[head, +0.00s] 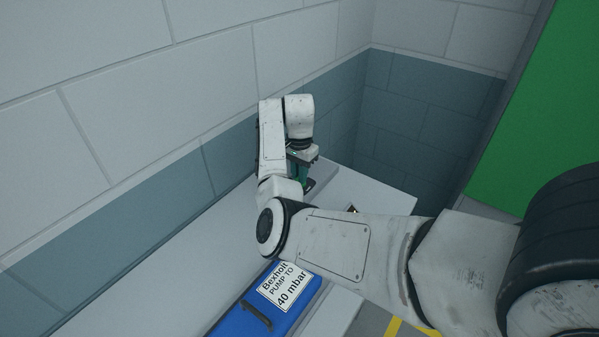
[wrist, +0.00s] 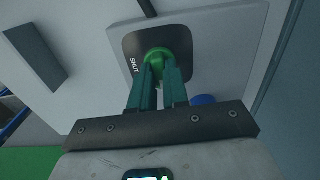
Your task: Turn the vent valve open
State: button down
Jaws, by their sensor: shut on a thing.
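The vent valve shows in the wrist view as a round green knob (wrist: 157,52) on a dark rounded plate (wrist: 190,42). The word SHUT is printed on the plate beside the knob. My gripper (wrist: 160,72) is shut on the green knob, with one teal finger on each side of it. The fingers hide part of the knob. In the head view my gripper (head: 300,172) is at the far end of the pale bench, close to the wall. My own arm hides the valve there.
A blue case (head: 262,307) with a dark handle and a label reading "Bexholt PUMP TO 40 mbar" is at the near edge of the pale bench (head: 375,190). A tiled wall (head: 160,115) runs along the left. A small blue thing (wrist: 203,99) shows beside my fingers.

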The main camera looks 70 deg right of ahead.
jog(key=c, duration=1.1)
grip_release()
notch_tip(320, 180, up, 11)
jog(key=shift+f+b, duration=0.1)
jog(key=shift+b, duration=0.6)
